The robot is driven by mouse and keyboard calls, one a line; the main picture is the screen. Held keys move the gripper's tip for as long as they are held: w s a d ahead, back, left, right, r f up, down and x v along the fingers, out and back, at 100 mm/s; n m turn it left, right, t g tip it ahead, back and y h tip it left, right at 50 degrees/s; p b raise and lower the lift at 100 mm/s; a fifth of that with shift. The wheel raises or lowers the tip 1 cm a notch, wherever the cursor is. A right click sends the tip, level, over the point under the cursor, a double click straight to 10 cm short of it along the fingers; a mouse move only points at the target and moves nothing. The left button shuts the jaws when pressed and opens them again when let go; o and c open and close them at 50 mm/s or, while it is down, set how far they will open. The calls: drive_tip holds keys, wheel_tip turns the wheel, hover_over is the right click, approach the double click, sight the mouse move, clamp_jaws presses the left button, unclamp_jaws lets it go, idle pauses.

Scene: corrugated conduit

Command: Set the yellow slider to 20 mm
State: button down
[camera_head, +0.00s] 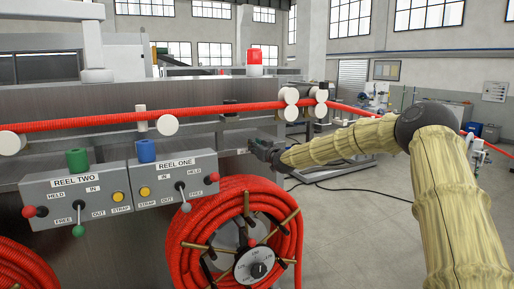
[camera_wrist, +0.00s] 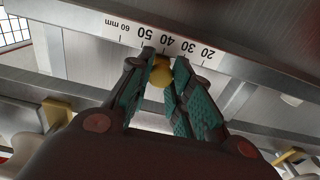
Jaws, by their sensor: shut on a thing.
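The yellow slider (camera_wrist: 161,73) shows as a round knob between my gripper's teal-padded fingers in the wrist view. My gripper (camera_wrist: 164,62) is shut on it. A white millimetre scale (camera_wrist: 215,64) runs above it, its numbers upside down, from 60 mm at left to 20 at right. The knob sits just under the 40 mark, slightly toward 50; its exact pointer is hidden by the fingers. In the head view my gripper (camera_head: 262,148) is at the machine's right edge, and the slider cannot be made out there.
A metal rail (camera_wrist: 60,92) runs below the scale. A red corrugated conduit (camera_head: 90,123) passes between white rollers (camera_head: 291,104) above my gripper. Left of it stand the reel one box (camera_head: 172,178) and a red conduit reel (camera_head: 290,215).

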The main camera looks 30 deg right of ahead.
drive_tip(key=a+b, duration=0.2)
drive_tip(key=a, duration=0.3)
drive_tip(key=shift+b, duration=0.4)
drive_tip(key=c, duration=1.3)
unclamp_jaws()
drive_tip(key=shift+a, duration=0.2)
drive_tip(key=shift+s+d, duration=0.15)
drive_tip(key=s, duration=1.1)
drive_tip(key=shift+s, duration=0.35)
